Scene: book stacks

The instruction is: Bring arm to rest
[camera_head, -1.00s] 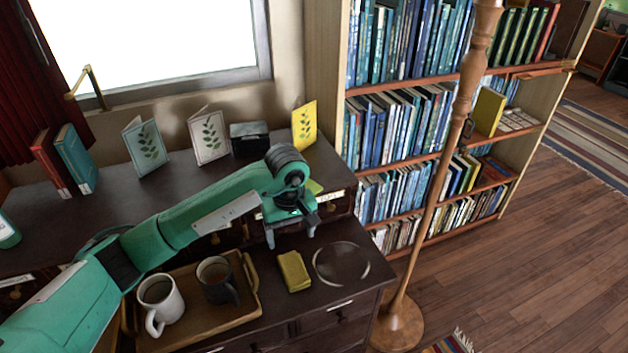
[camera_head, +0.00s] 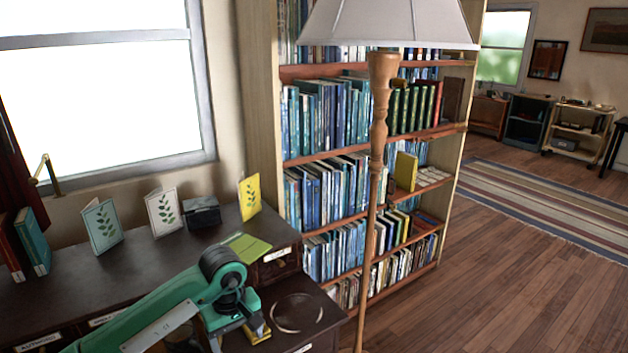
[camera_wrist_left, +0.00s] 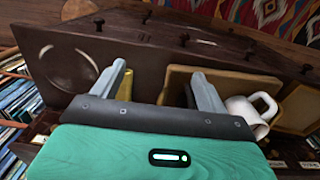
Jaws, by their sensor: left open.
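My left arm (camera_head: 150,318) comes in from the lower left in the head view. My left gripper (camera_head: 236,340) is low over the dark desk, and its fingertips are partly cut off by the bottom edge. In the left wrist view the gripper (camera_wrist_left: 160,74) has its two fingers wide apart with nothing held between them. A small yellow block (camera_head: 258,333) is on the desk beside the gripper; part of it shows behind one finger in the wrist view (camera_wrist_left: 126,86). My right gripper is not in view.
A wooden tray (camera_wrist_left: 235,82) and a white mug (camera_wrist_left: 240,108) are close to the gripper. A round ring or dish (camera_head: 298,314) lies on the desk. Standing cards (camera_head: 103,226) line the raised back. A floor lamp (camera_head: 377,190) and bookcase (camera_head: 262,130) stand to the right.

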